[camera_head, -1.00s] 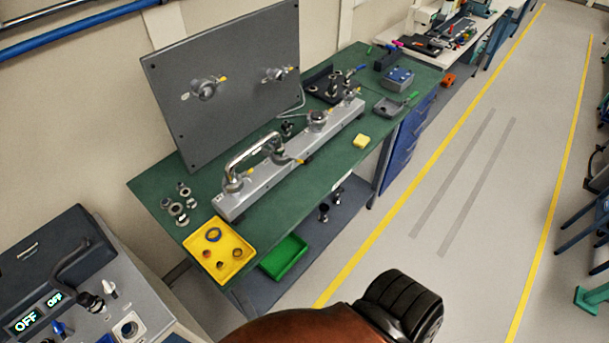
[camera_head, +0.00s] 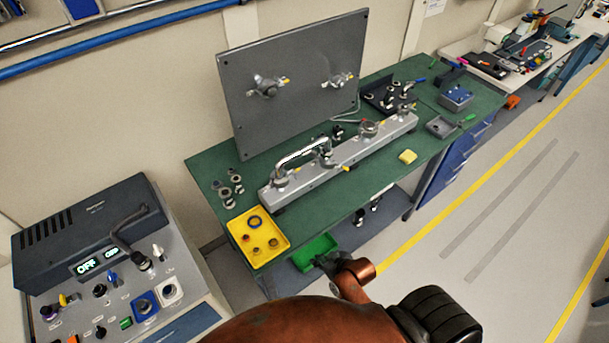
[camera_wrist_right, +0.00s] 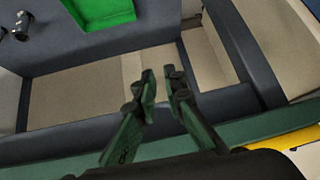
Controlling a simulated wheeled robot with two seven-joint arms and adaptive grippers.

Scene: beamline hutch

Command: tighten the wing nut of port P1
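A long grey manifold bar (camera_head: 335,170) with several clamped ports lies on the green bench. A bent metal pipe (camera_head: 300,150) joins two of its ports at the near end. A clamp with a yellow-tipped part (camera_head: 336,165) sits near the pipe's far end. Two more clamped ports, a left one (camera_head: 267,88) and a right one (camera_head: 338,81), are on the upright grey panel. Labels are too small to tell which is P1. My right gripper (camera_head: 325,260) is low beside the bench front, away from the ports. The right wrist view shows its fingers (camera_wrist_right: 161,80) apart and empty. My left gripper is not in view.
A yellow tray (camera_head: 282,238) with rings stands on the bench's near corner, loose fittings (camera_head: 230,190) beside it. A green bin (camera_head: 306,252) is below, near my right gripper. A control console (camera_head: 90,230) stands at left. The floor at right is clear.

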